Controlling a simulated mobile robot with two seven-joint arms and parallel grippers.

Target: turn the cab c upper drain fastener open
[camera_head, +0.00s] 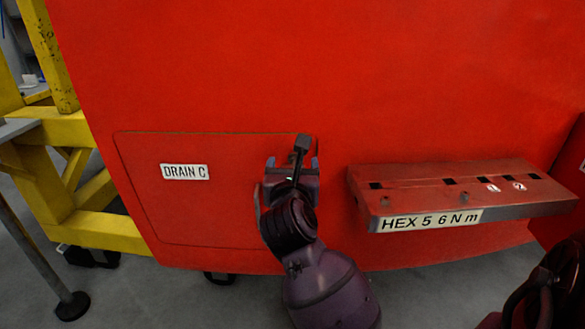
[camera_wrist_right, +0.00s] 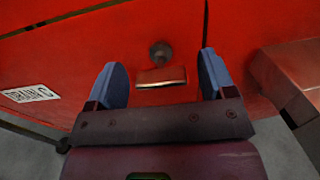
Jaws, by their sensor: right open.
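The red drain panel (camera_head: 215,215) labelled DRAIN C (camera_head: 184,171) is flush in the red cab wall. My right gripper (camera_head: 292,163) is at the panel's upper right corner. In the right wrist view its two blue-grey fingers (camera_wrist_right: 160,60) are spread with a gap between them. A dark round fastener head (camera_wrist_right: 160,53) shows between and just beyond the fingertips, apart from both. A flat metallic piece (camera_wrist_right: 162,77) lies just below it; I cannot tell whether they are joined. In the head view the gripper hides part of this corner. My left gripper is not in view.
A red shelf (camera_head: 455,178) with slots, labelled HEX 5 6 N m, juts out right of my gripper and shows at the right edge of the wrist view (camera_wrist_right: 290,80). A yellow frame (camera_head: 70,130) stands at the left. Grey floor is below.

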